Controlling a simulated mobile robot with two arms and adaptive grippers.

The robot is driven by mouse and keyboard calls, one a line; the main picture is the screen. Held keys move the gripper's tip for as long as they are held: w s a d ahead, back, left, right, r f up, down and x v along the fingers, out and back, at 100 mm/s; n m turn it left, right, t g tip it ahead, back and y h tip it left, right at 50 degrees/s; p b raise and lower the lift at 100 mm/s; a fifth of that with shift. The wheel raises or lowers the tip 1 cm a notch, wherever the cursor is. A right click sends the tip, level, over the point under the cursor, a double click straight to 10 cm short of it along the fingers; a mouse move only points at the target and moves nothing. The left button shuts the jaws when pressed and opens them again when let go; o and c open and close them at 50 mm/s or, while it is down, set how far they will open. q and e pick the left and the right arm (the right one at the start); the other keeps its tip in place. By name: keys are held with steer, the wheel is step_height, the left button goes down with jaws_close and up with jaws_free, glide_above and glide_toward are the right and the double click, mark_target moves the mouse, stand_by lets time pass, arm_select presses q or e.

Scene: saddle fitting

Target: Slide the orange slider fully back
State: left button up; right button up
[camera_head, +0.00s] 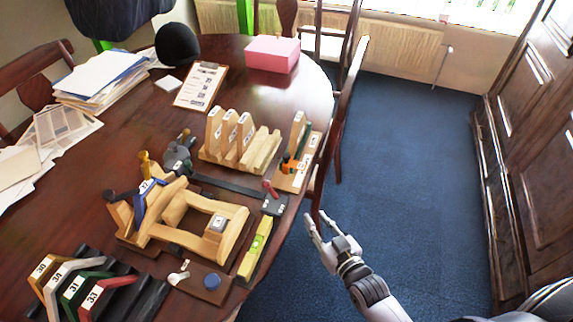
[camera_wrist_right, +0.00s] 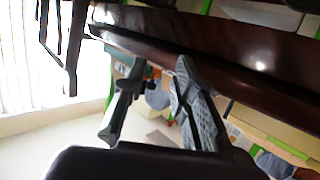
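A small orange piece (camera_head: 286,157) shows on the wooden stand at the right edge of the table, beside dark green and black parts. I cannot tell for sure that it is the slider, or how far back it sits. My right gripper (camera_head: 321,217) is off the table's right edge, over the blue floor, apart from everything on the table. Its fingers are spread and empty. In the right wrist view the open fingers (camera_wrist_right: 161,65) point towards the dark table edge. My left gripper does not show.
The wooden table (camera_head: 130,100) holds a wooden frame (camera_head: 230,240), a yellow level (camera_head: 256,247), numbered angle pieces (camera_head: 75,285), a clipboard (camera_head: 201,85) and a pink box (camera_head: 273,54). A chair (camera_head: 345,115) stands against the right edge. The blue floor (camera_head: 410,170) is clear.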

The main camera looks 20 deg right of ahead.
mark_target(288, 158)
step_height(288, 158, up, 8)
steer(key=w+t, duration=0.1)
steer(key=t, duration=0.1)
steer(key=shift+y, duration=0.3)
steer(key=w+a, duration=0.1)
steer(key=w, duration=0.4)
steer(key=w+a, duration=0.1)
steer(key=w, duration=0.5)
steer(key=w+a, duration=0.1)
steer(key=w, duration=0.5)
steer(key=shift+a+r, duration=0.15)
steer(key=shift+a, duration=0.25)
jaws_close()
